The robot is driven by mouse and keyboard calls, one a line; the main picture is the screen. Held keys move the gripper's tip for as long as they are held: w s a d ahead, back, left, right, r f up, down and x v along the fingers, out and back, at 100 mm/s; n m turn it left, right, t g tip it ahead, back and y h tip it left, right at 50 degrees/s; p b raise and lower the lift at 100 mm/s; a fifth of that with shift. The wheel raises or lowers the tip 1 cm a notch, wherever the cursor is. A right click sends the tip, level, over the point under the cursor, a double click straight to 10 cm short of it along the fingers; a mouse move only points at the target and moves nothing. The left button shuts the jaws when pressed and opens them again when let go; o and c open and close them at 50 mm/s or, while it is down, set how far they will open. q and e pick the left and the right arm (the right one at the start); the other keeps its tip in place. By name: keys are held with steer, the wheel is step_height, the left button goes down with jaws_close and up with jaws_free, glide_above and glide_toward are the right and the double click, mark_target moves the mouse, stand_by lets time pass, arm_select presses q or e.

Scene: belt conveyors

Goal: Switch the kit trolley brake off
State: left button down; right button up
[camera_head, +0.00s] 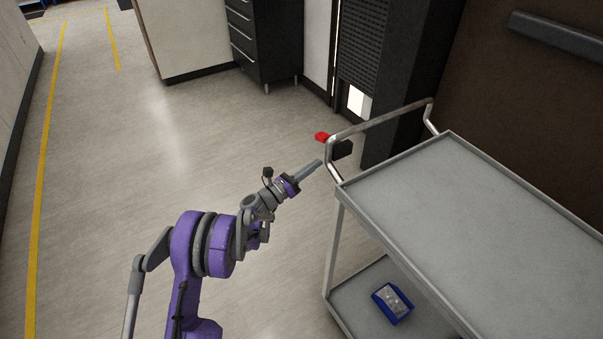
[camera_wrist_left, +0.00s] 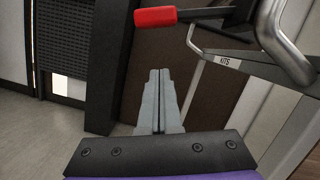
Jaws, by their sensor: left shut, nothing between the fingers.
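The kit trolley (camera_head: 455,190) is a grey two-shelf cart with a bent metal push handle (camera_head: 385,117) at its far left end. A red-tipped lever (camera_head: 322,137) sticks out to the left beside the handle, next to a dark block (camera_head: 342,150). My left gripper (camera_head: 318,163) is shut and empty, a little below the red tip and apart from it in the head view. In the left wrist view the red grip (camera_wrist_left: 155,16) lies above the shut fingertips (camera_wrist_left: 159,72). A "KITS" label (camera_wrist_left: 225,62) shows on the trolley there. My right gripper is not in view.
A dark drawer cabinet (camera_head: 262,40) and a dark louvred unit (camera_head: 360,45) stand behind. The floor left of the trolley is clear.

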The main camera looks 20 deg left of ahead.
arm_select(q)
steer(key=shift+w+d+r, duration=0.1)
steer(key=shift+w+r, duration=0.4)
steer(key=shift+r, duration=0.25)
steer(key=shift+w+a+r, duration=0.1)
steer(key=shift+w+r, duration=0.35)
steer(key=shift+r, duration=0.25)
steer(key=shift+w+d+r, duration=0.1)
steer(key=shift+w+r, duration=0.4)
steer(key=shift+r, duration=0.25)
steer(key=shift+w+r+m+p, duration=0.15)
steer(key=shift+r+m+p, duration=0.15)
steer(key=shift+m, duration=0.1)
